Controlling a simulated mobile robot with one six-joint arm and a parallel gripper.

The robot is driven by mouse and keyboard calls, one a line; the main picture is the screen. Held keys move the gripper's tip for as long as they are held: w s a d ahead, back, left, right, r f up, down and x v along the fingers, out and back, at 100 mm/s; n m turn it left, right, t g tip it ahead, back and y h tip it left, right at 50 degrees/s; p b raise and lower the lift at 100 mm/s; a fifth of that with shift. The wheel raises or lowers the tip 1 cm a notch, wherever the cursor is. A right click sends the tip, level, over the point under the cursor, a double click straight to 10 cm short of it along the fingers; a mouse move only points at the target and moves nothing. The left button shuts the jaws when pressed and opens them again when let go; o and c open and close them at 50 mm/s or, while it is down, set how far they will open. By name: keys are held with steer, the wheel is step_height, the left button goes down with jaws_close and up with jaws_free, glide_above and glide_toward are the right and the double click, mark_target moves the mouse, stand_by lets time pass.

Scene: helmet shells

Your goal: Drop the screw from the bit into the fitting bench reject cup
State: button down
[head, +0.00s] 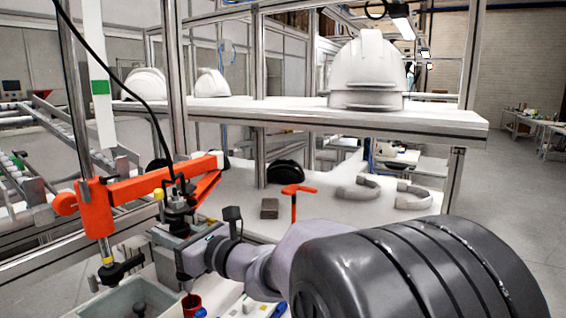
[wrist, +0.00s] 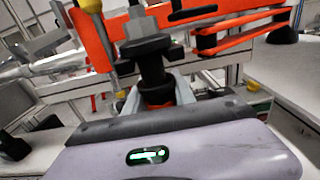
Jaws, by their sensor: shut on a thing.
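My gripper (head: 188,255) is shut on the body of a dark screwdriver tool (head: 179,203) that hangs upright from an orange jointed arm (head: 130,187). In the wrist view the dark tool (wrist: 152,60) stands between the grey fingers of my gripper (wrist: 155,97). A thin tip shows below my gripper in the head view, just above or at the mouth of a small red cup (head: 191,303). I cannot tell whether the tip is inside the cup. The screw is too small to make out.
A grey bin (head: 112,304) with a dark thing in it stands left of the cup. Blue items lie right of it. On the white bench behind are a brown block (head: 269,208), an orange T-handle (head: 295,200) and grey curved parts (head: 412,197). White helmet shells (head: 367,70) stand on the shelf above.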

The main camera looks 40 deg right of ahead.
mark_target(168, 208)
steer(key=shift+f, duration=0.2)
stand_by(0.3)
step_height(168, 208, up, 6)
steer(key=p, duration=0.5)
